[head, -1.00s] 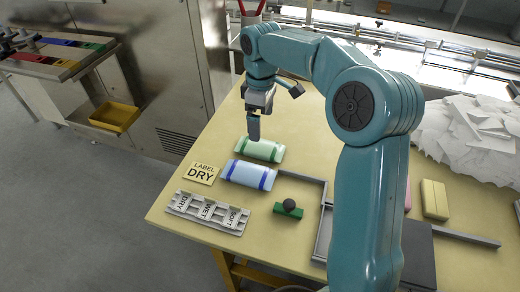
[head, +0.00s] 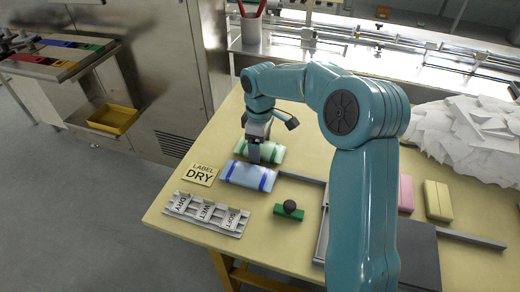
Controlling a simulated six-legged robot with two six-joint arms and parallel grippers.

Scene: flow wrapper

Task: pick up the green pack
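The green pack (head: 272,154) lies on the yellow table, just behind the blue pack (head: 247,175). My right gripper (head: 254,155) points down at the green pack and covers its middle, so only its two ends show. The fingers overlap the pack in the picture. I cannot tell whether they touch it or stand open or shut. My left gripper is not in view.
A green block with a dark knob (head: 289,211) sits in front. Pink (head: 405,194) and yellow (head: 437,201) blocks and white sheets (head: 465,140) are right.

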